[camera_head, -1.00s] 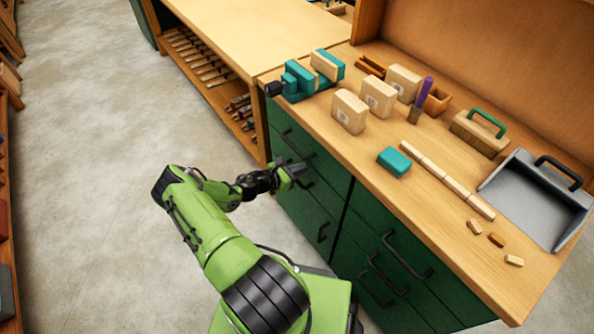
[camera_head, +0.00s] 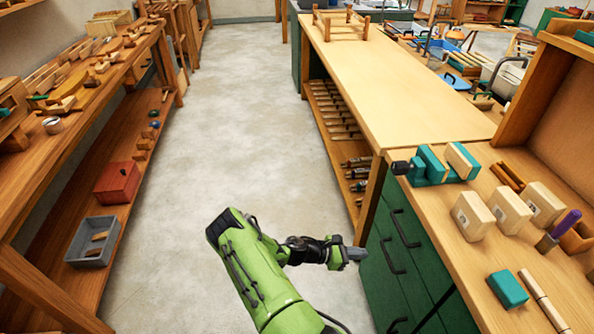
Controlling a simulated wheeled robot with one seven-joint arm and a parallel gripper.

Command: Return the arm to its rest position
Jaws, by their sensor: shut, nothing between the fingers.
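My green arm (camera_head: 256,268) reaches up from the bottom of the view over the floor, bent at the elbow. My gripper (camera_head: 357,254) is at its right end, shut and empty. It is close to the green drawer front (camera_head: 405,265) of the right bench in the picture; I cannot tell whether they touch. My gripper is below the level of the bench top.
The right bench top (camera_head: 487,252) holds a teal vise (camera_head: 428,166), wooden blocks (camera_head: 473,216) and a teal block (camera_head: 507,289). A shelf (camera_head: 50,155) with a red box (camera_head: 117,182) and grey bin (camera_head: 93,241) stands left. The floor (camera_head: 235,110) between is clear.

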